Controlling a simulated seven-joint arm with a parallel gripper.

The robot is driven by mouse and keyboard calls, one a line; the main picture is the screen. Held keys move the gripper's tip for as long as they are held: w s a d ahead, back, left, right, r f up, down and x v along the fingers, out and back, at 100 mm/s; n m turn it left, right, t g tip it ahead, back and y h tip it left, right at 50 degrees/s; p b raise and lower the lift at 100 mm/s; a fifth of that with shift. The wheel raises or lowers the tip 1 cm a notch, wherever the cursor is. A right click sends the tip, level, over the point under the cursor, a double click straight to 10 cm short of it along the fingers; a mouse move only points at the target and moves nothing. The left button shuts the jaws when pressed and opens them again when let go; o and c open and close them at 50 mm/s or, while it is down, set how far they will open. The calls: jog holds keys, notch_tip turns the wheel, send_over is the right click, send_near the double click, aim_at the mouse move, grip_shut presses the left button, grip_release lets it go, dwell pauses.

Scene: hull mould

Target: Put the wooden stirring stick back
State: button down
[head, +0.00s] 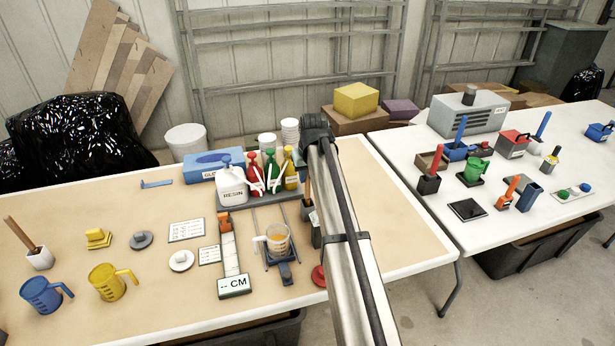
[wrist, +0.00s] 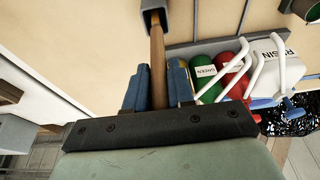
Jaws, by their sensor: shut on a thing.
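The wooden stirring stick (wrist: 157,55) is held between the blue fingers of my gripper (wrist: 157,82) in the wrist view. Its far end meets the mouth of a dark grey square holder (wrist: 153,20); it looks inside, but I cannot tell how deep. In the head view, a brown stick (head: 307,188) shows just left of my arm, above a dark holder (head: 316,235) partly hidden by the arm.
Green, red and yellow bottles (head: 271,172) and a white RESIN jug (head: 232,184) stand close left of the holder. Tan table is clear at right.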

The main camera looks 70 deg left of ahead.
jog(key=shift+f, duration=0.45)
jog(key=c, duration=1)
grip_release()
jog(key=v, duration=1.2)
